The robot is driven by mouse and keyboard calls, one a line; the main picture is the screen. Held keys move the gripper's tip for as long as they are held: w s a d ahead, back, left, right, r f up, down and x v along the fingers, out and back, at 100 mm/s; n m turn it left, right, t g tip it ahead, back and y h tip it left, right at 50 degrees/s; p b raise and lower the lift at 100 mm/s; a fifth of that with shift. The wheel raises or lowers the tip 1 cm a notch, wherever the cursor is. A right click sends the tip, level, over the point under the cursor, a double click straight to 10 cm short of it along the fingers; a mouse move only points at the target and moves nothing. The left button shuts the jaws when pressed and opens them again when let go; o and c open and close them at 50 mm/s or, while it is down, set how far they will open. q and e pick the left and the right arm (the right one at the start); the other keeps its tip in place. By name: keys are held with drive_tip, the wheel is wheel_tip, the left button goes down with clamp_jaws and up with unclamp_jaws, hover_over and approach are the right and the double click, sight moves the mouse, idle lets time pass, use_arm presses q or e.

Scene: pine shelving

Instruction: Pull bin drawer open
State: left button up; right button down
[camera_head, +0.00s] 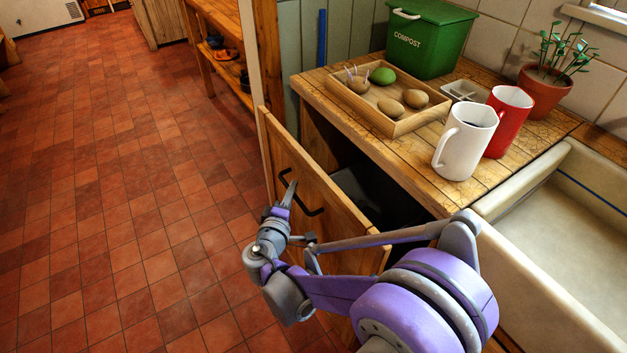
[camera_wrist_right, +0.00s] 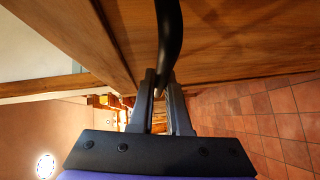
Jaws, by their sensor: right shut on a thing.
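The bin drawer's wooden front (camera_head: 318,190) stands out from the counter cabinet in the head view, with a dark gap behind it. A dark bin (camera_head: 360,188) shows in part inside that gap. The drawer has a black bar handle (camera_head: 297,190), which also shows in the right wrist view (camera_wrist_right: 168,35). My right gripper (camera_head: 288,194) is at the handle, and its fingers (camera_wrist_right: 161,88) are shut on the black bar in the wrist view. My right arm hides the lower part of the drawer front. My left gripper is not in view.
On the wooden counter are a tray (camera_head: 395,127) with potatoes and a green item, a white mug (camera_head: 464,140), a red mug (camera_head: 510,115), a green compost box (camera_head: 428,40) and a potted plant (camera_head: 548,90). A sink (camera_head: 560,230) is at right. The tiled floor (camera_head: 120,190) at left is clear.

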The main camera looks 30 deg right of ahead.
use_arm(q)
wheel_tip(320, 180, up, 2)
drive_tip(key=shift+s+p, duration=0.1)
drive_tip(key=shift+p, duration=0.7)
use_arm(e)
drive_tip(key=s+a, duration=0.2)
drive_tip(key=a, duration=2.2)
drive_tip(key=shift+a, duration=0.2)
drive_tip(key=c, duration=0.9)
unclamp_jaws()
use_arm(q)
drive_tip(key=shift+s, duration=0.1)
